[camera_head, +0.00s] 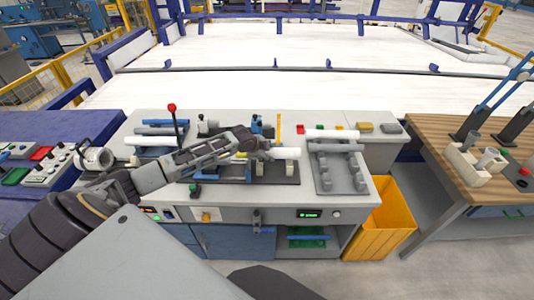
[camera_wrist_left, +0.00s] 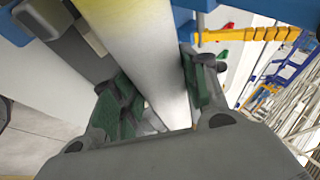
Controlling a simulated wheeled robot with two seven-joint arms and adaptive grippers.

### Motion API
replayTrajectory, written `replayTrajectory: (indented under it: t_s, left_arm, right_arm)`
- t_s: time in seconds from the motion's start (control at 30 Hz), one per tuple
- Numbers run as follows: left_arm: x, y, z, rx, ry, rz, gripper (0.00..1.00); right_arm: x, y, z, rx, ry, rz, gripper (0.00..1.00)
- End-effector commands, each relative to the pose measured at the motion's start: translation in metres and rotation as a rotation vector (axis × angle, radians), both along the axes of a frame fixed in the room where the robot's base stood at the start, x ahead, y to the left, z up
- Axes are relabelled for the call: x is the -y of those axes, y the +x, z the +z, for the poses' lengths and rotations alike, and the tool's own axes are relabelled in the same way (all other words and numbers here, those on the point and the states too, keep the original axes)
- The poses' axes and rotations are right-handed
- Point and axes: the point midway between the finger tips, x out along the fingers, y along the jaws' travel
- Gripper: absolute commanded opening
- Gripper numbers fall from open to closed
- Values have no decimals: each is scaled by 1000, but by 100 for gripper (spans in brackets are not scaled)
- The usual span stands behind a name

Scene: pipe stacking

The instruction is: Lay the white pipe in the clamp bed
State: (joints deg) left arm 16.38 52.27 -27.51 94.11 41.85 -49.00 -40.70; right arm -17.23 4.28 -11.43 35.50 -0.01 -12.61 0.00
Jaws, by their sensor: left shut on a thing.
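The white pipe (camera_head: 286,153) is held by my left gripper (camera_head: 264,152) over the middle of the workbench. In the left wrist view, the green-padded fingers (camera_wrist_left: 157,103) are shut on the white pipe (camera_wrist_left: 148,62), which looks yellowish toward the top of the picture. The dark fixture that looks like the clamp bed (camera_head: 285,176) lies directly below and around the gripper, with blue parts. My arm hides much of it, and I cannot tell whether the pipe touches it. My right gripper is not in view.
A grey rack (camera_head: 325,180) stands to the right, with another white pipe (camera_head: 335,134) across its back. Blue and white pipes lie at the bench's left. A red-knobbed lever (camera_head: 172,108) rises behind my arm. A yellow bin (camera_head: 388,215) stands at the right.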

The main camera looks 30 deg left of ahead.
Motion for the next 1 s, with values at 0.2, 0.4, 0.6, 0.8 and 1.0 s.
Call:
replayTrajectory:
  t_s: [0.2, 0.4, 0.6, 0.8, 1.0]
  left_arm:
    - [0, 0, -14, 1, 0, 0, 17]
    - [0, 0, -25, 0, 0, 0, 17]
    - [1, 0, -37, 0, -1, -1, 17]
    - [0, 0, -44, -1, 0, 0, 17]
    - [-1, -1, -46, -5, 3, 2, 17]
  right_arm:
    - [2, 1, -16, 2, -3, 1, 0]
    - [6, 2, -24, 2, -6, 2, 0]
    - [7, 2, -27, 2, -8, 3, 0]
    - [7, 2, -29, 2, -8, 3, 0]
    - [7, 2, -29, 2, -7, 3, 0]
